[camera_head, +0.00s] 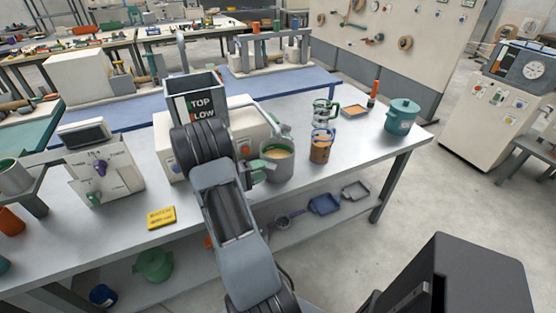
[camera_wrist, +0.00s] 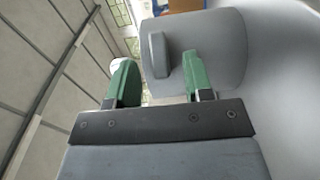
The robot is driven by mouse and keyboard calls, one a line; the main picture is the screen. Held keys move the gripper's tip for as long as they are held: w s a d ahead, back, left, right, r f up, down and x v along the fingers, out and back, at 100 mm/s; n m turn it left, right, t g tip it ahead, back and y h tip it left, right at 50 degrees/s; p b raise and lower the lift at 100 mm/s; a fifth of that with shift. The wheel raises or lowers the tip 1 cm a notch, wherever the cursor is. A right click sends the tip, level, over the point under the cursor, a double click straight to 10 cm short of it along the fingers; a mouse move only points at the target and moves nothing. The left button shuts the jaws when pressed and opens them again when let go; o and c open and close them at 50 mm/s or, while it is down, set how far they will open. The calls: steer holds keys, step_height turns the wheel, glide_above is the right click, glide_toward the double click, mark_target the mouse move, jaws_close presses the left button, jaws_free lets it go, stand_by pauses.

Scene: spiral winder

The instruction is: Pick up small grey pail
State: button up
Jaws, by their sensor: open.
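A small grey pail (camera_head: 279,168) with beige contents stands upright on the workbench, just in front of the spiral winder (camera_head: 243,130). In the wrist view, a grey rounded body that looks like the pail (camera_wrist: 215,50) lies beyond the fingers, with an upright grey bar, likely its handle (camera_wrist: 159,55), in line with the gap. My gripper (camera_head: 259,171) is at the pail's left side, its green fingers partly hidden by my arm. In the wrist view my gripper (camera_wrist: 162,82) is open, with a clear gap between the fingertips. I cannot tell if either finger touches the pail.
A glass jug of brown stuff (camera_head: 320,148) and a clear jar (camera_head: 324,114) stand right of the pail. A teal lidded pot (camera_head: 402,117) is at the bench's right end. A yellow sign (camera_head: 161,217) lies at the front left. Trays (camera_head: 324,204) sit on the lower shelf.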

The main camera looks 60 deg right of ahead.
mark_target(277, 160)
steer(key=shift+x, duration=1)
steer(key=shift+c, duration=0.4)
jaws_close()
steer(key=shift+r, duration=0.1)
